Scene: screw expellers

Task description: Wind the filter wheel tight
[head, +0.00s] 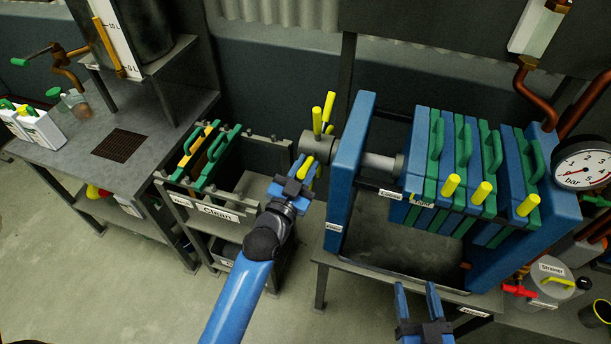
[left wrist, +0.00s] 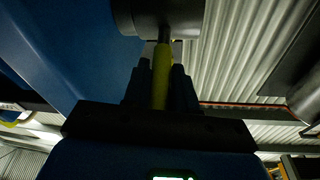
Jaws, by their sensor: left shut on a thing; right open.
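The filter wheel is a grey hub (head: 312,144) with yellow spokes (head: 328,106), mounted left of the blue end frame (head: 347,160) of the filter press. A grey screw shaft (head: 380,165) runs from that frame to the stack of blue and green plates (head: 465,165). My left gripper (head: 306,168) is shut on a lower yellow spoke, partly hidden by the jaws. The left wrist view shows the spoke (left wrist: 161,75) between the fingers, below the hub (left wrist: 165,15). My right gripper (head: 418,296) is open and empty in front of the press.
A rack labelled Clean (head: 218,212) with green and yellow plates stands left of the wheel. A grey table (head: 80,160) is further left. A pressure gauge (head: 584,169) and a strainer (head: 552,275) are at the right. Open floor lies in front.

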